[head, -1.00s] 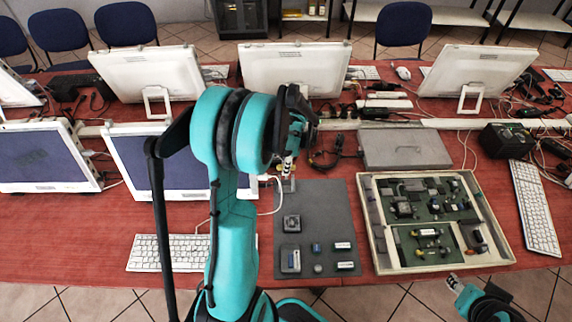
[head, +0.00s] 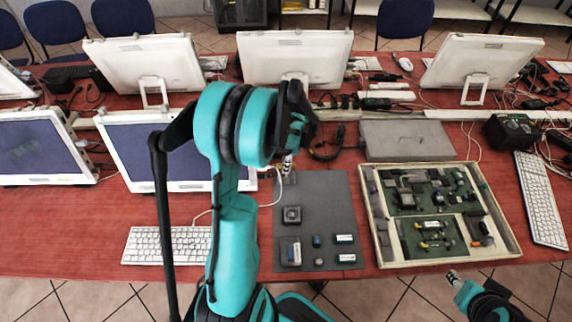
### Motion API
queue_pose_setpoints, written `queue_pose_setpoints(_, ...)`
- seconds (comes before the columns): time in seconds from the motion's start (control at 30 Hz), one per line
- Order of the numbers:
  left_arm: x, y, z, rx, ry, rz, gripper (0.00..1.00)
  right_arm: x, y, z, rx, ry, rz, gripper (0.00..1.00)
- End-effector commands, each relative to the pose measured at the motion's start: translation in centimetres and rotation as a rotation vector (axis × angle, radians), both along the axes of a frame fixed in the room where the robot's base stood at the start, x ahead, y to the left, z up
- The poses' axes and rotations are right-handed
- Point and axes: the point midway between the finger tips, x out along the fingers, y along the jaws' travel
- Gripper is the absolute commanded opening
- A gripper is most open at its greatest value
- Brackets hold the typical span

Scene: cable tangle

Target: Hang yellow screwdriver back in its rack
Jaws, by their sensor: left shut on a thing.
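My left gripper (head: 288,165) is above the back edge of the dark grey mat, pointing down, partly hidden behind my own teal arm. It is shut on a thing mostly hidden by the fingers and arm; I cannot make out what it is. My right gripper (head: 455,278) is low at the right, just off the front edge of the table; it is too small to tell whether it is open. I cannot pick out a yellow screwdriver or its rack in this view.
The grey mat (head: 330,215) holds several small parts. A cream tray (head: 375,235) with circuit boards is to its right, a closed grey case (head: 405,140) behind. Keyboards (head: 165,246), monitors (head: 295,57) and loose cables (head: 325,145) crowd the red table (head: 80,230).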

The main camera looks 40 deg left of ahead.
Motion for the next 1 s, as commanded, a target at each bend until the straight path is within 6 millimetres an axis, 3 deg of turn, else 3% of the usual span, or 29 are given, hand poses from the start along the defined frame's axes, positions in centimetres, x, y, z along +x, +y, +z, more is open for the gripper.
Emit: queue_pose_setpoints(1.0, 0.0, 0.0, -1.1, 0.0, 0.0, 0.0, 0.0, 0.0, 0.0, -1.0, 0.0, 0.0, 0.0, 0.4)
